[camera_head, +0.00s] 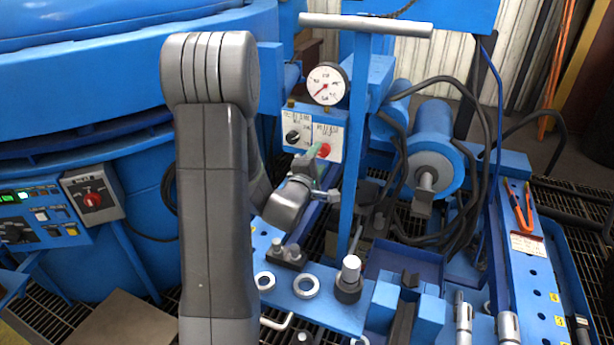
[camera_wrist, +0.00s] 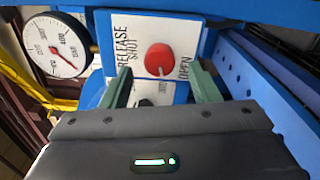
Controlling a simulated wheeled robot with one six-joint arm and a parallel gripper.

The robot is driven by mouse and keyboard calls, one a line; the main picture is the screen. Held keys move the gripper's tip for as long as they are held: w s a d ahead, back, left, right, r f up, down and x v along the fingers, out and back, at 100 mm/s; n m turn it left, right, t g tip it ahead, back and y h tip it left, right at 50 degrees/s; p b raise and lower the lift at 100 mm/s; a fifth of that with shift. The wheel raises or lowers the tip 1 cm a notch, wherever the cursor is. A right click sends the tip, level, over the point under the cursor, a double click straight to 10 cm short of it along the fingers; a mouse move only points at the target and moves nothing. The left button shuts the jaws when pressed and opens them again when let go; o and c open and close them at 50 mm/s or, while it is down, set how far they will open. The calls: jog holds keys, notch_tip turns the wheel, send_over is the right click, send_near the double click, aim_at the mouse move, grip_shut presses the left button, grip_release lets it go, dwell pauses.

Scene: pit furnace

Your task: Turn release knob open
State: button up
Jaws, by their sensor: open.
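The red release knob (camera_head: 324,151) sits on a white label plate (camera_head: 331,133) below a round gauge. In the wrist view the round red knob (camera_wrist: 160,58) shows with the words RELEASE, SHUT and OPEN around it. My gripper (camera_head: 316,157) is at the panel, just below and left of the knob in the head view. In the wrist view its two green fingers (camera_wrist: 161,72) are apart, one on each side below the knob. I cannot tell whether they touch it or reach the plate. The knob's pointer mark is not clear.
A black knob (camera_head: 293,136) on its own label sits left of the red one. The gauge (camera_head: 327,84) is above. A blue T-handled post (camera_head: 357,140) stands close on the right. Below is a blue bench with rings (camera_head: 306,286) and a capped post (camera_head: 350,272).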

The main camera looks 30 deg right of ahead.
aim_at(322, 153)
jog(key=v, duration=1)
jog(key=shift+a, duration=0.1)
jog(key=x, duration=1.3)
jog(key=shift+w+d, duration=0.2)
jog(key=shift+d, duration=0.15)
